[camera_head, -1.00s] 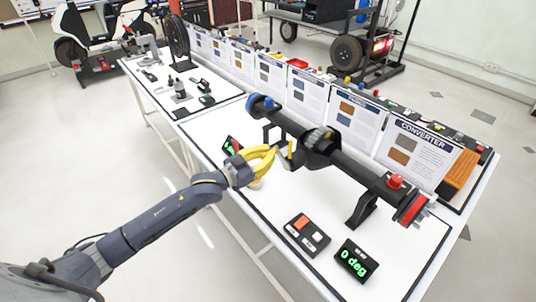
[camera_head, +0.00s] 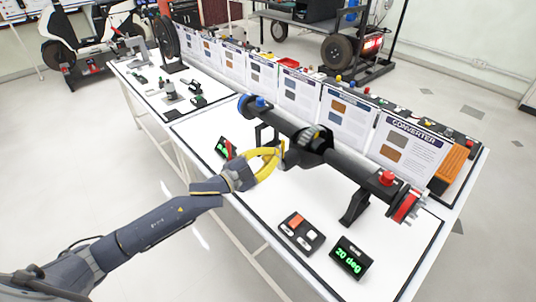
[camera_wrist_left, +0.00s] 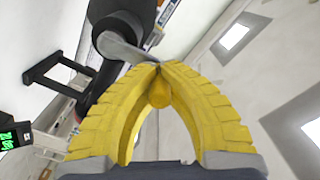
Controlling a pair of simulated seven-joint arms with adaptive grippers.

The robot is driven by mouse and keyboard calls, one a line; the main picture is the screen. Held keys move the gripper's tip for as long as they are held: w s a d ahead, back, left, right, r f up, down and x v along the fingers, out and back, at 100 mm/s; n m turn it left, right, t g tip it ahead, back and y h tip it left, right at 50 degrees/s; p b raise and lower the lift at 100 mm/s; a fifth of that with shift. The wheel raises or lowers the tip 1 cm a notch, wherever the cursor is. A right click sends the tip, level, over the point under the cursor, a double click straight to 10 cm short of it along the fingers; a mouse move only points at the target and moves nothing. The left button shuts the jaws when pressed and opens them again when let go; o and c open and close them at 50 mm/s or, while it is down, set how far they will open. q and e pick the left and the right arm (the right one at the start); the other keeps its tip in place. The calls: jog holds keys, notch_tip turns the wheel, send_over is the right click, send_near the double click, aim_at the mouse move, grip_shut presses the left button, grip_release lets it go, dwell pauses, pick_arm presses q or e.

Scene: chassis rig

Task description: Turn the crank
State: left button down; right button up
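A black axle assembly (camera_head: 350,168) stands on the white table, with a round housing at its middle. The crank shows in the left wrist view as a grey metal arm (camera_wrist_left: 122,48) with a yellow handle (camera_wrist_left: 159,92). My left gripper (camera_head: 280,153) reaches the crank in front of the housing. In the left wrist view its yellow fingers (camera_wrist_left: 159,68) close around the handle, their tips meeting beside the metal arm. The fingers partly hide the handle. The display (camera_head: 349,257) reads 20 deg in green. My right gripper is in neither view.
A button box (camera_head: 301,232) lies left of the display. A second small display (camera_head: 224,147) sits behind my left gripper. Sign boards (camera_head: 345,118) line the table's back, with an orange block (camera_head: 452,163) at the right end.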

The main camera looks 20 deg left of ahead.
pick_arm(q)
jog(key=shift+s+d+r+m, duration=0.15)
jog(key=shift+d+r+m, duration=0.05)
jog(key=shift+m, duration=0.2)
dwell(0.3)
jog(key=c, duration=1.3)
grip_release()
jog(key=shift+f, duration=0.15)
jog(key=shift+s, duration=0.1)
jog(key=v, duration=1.1)
jog(key=shift+s+a, duration=0.25)
jog(key=shift+s, duration=0.1)
